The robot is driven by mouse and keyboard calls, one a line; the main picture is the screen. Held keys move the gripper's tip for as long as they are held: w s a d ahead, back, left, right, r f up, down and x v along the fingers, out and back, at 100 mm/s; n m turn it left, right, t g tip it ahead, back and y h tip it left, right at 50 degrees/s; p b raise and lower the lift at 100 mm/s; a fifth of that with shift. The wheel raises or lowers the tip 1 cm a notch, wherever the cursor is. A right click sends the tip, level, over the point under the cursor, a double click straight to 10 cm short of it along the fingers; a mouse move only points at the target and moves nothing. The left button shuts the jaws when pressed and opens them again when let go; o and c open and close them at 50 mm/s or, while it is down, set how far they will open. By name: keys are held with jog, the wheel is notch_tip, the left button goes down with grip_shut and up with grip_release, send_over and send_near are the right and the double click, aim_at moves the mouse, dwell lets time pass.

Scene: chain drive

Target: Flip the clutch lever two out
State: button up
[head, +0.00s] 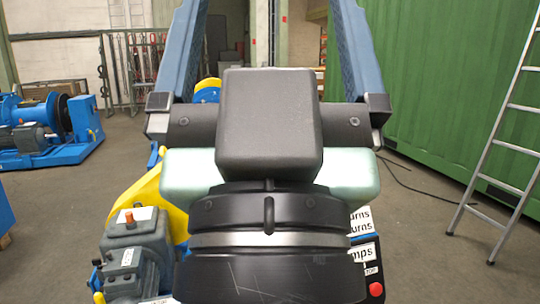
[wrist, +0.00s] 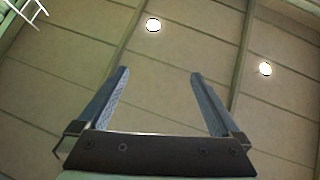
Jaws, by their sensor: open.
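My gripper fills the middle of the head view, its two blue fingers pointing up and running out of the top of the picture. In the wrist view my gripper (wrist: 160,72) is open, with both fingers wide apart and nothing between them. Behind it in the head view is part of a machine, with a grey gearbox (head: 137,262) carrying an orange-tipped part (head: 129,217) at the lower left. I cannot make out clutch lever two; my arm and gripper hide most of the machine.
A yellow guard (head: 146,197) stands beside the gearbox. A dark panel with white labels and a red button (head: 376,289) is at the lower right. A blue winch (head: 45,128) stands at the left, a ladder (head: 506,140) and green container (head: 455,85) at the right.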

notch_tip(320, 180, up, 13)
jog(key=p, duration=1)
